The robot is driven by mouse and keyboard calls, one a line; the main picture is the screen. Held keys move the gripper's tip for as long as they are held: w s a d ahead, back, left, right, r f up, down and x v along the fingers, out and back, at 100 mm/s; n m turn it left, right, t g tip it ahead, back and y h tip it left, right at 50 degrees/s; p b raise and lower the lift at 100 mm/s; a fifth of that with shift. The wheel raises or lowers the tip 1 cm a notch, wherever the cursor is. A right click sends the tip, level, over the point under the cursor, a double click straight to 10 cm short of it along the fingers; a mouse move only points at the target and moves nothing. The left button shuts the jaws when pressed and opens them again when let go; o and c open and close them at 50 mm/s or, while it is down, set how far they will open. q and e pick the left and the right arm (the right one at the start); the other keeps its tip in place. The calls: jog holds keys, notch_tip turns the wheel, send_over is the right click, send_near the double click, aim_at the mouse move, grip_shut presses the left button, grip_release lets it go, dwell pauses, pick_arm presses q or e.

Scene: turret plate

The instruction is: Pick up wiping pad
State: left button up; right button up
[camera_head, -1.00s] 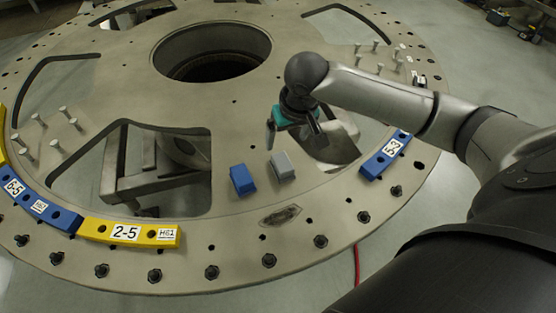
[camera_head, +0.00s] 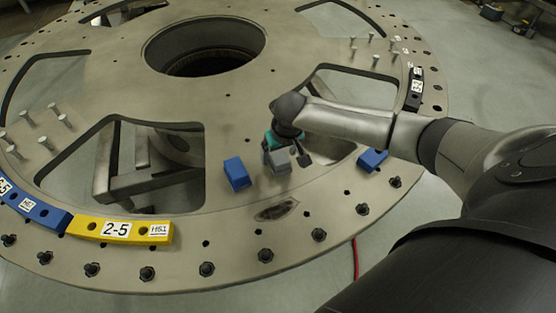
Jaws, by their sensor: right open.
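A grey block (camera_head: 278,163) and a blue block (camera_head: 237,173) sit side by side on the turret plate (camera_head: 235,108). I cannot tell for certain which of them is the wiping pad. My right gripper (camera_head: 286,160), with a teal part above its dark fingers, points down at the grey block. Its fingers are open and apart, one at each side of the grey block; whether they touch it I cannot tell. My left gripper is out of view.
A dark smudge (camera_head: 277,210) marks the plate in front of the blocks. A yellow segment (camera_head: 90,227) and a blue segment (camera_head: 35,211) lie along the rim at left. Another blue segment (camera_head: 372,160) is partly behind my right arm. Bolts stand up from the plate; large cutouts open in it.

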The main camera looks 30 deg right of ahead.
aim_at(279, 155)
jog(key=shift+w+f, duration=0.1)
jog(key=shift+f, duration=0.1)
jog(key=shift+c, duration=0.2)
grip_shut()
dwell(0.4)
jog(key=shift+r, duration=0.1)
notch_tip(279, 155, up, 20)
jog(key=p, duration=0.3)
